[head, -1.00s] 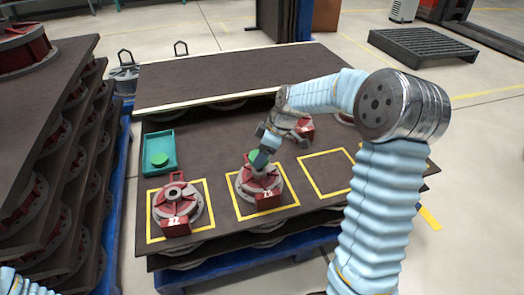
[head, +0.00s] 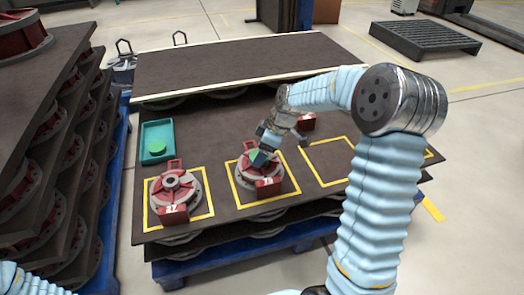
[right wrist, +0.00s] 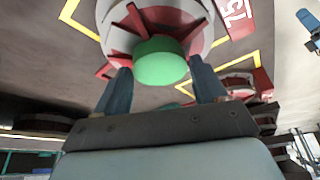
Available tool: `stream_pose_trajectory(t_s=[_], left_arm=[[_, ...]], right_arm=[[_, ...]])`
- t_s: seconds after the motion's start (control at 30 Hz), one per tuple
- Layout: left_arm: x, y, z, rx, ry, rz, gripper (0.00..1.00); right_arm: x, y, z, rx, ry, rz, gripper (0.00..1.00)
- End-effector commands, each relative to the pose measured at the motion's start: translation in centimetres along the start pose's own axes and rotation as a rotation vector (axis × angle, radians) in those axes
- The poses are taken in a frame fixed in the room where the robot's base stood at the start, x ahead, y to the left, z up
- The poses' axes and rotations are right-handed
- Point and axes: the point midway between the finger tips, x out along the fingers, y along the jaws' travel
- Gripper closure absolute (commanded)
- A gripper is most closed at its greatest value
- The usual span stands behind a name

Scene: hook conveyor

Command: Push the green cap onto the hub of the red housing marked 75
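The red housing marked 75 (head: 270,187) sits in the middle yellow square. Its number reads clearly in the right wrist view (right wrist: 237,12). A green cap (right wrist: 162,62) is over its hub, flat face towards the wrist camera. The cap partly shows in the head view (head: 255,154). My right gripper (right wrist: 160,68) is above this housing, with one finger on each side of the cap; the fingertips appear to meet its edges. Whether the cap is seated cannot be told, as it hides the hub. My left gripper is out of view; only a bit of that arm shows.
A teal tray (head: 145,130) holds another green cap (head: 157,146). A second red housing (head: 174,213) stands in the left square, its hub bare. The right square (head: 325,166) is empty. Stacked housings stand at left.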

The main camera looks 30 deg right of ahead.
Motion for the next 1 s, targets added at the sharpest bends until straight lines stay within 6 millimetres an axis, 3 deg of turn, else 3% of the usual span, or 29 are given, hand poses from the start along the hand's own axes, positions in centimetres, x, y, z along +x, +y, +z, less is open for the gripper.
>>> stream_pose_trajectory(t_s=[0.03,0.13,0.5,1.0], left_arm=[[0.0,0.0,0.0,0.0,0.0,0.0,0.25],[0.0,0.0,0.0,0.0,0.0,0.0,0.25],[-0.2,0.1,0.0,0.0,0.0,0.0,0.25],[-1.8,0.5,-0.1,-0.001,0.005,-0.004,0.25]], right_arm=[[0.0,0.0,0.0,0.0,0.0,0.0,0.21],[0.0,0.0,0.0,0.0,0.0,0.0,0.06],[-0.8,0.0,0.0,0.0,0.0,0.001,0.06],[-11.6,0.0,-0.1,0.0,0.001,0.002,0.06]])
